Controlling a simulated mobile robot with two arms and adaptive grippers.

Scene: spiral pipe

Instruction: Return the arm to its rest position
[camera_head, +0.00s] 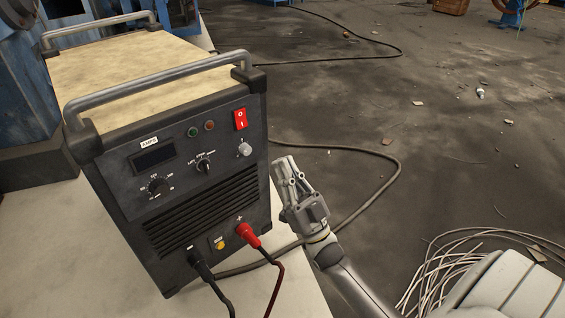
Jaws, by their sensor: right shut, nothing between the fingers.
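My right gripper (287,170) is in the middle of the head view, just right of the welding machine's front panel. Its fingers are together with nothing between them, and they point up and to the left in the picture. My right arm comes in from the lower right. I cannot tell whether the gripper touches the machine; a narrow gap seems to lie between them. My left gripper is not in view.
The welding machine (150,205) stands on a pale tabletop (60,270), with a red switch (240,119), a red plug (245,236) and a black plug (197,261). A cable (370,190) crosses the dark floor. Pale wires (440,262) lie at lower right.

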